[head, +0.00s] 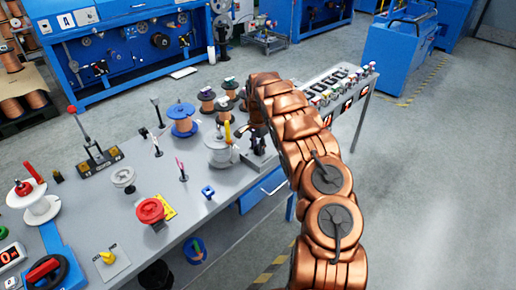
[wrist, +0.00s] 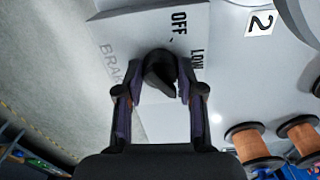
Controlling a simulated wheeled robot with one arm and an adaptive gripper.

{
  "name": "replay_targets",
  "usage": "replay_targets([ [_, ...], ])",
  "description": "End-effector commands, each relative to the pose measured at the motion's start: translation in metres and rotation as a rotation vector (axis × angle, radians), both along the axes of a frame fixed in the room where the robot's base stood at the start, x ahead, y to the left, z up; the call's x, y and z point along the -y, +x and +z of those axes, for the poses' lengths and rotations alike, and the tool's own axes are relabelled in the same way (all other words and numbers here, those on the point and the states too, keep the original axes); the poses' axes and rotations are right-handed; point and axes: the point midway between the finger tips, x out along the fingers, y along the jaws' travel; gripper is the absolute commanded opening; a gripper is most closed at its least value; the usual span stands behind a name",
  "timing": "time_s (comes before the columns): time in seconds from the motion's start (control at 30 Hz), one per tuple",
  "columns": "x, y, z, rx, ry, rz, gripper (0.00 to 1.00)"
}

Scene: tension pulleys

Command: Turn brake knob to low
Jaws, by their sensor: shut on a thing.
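The black brake knob (wrist: 158,68) is in the middle of the wrist view, on a light grey box (wrist: 125,30). Beside it the face reads "BRAKE", partly covered, and "OFF" and "LOW". My gripper (wrist: 160,92) has one finger on each side of the knob and is shut on it. I cannot tell exactly which mark the knob's pointer lines up with. In the head view my gripper (head: 256,137) is low over the grey box (head: 262,160) at the bench's right part. The knob is hidden there.
Wire spools stand close by, including a blue one (head: 182,122) and a clear one (head: 219,150). A red knob (head: 150,209) and a yellow knob (head: 107,257) sit further left on the bench (head: 190,215). Open floor (head: 420,170) lies to the right.

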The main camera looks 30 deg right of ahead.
Motion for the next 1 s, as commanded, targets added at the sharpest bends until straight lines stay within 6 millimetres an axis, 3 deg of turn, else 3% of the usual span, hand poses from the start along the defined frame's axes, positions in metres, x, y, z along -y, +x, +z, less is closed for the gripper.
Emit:
replay_targets([
  [0.27,-0.0017,0.0013,-0.0061,0.002,-0.001,0.156,0.03],
  [1.0,0.0,0.0014,-0.0017,0.003,-0.003,0.81,0.03],
])
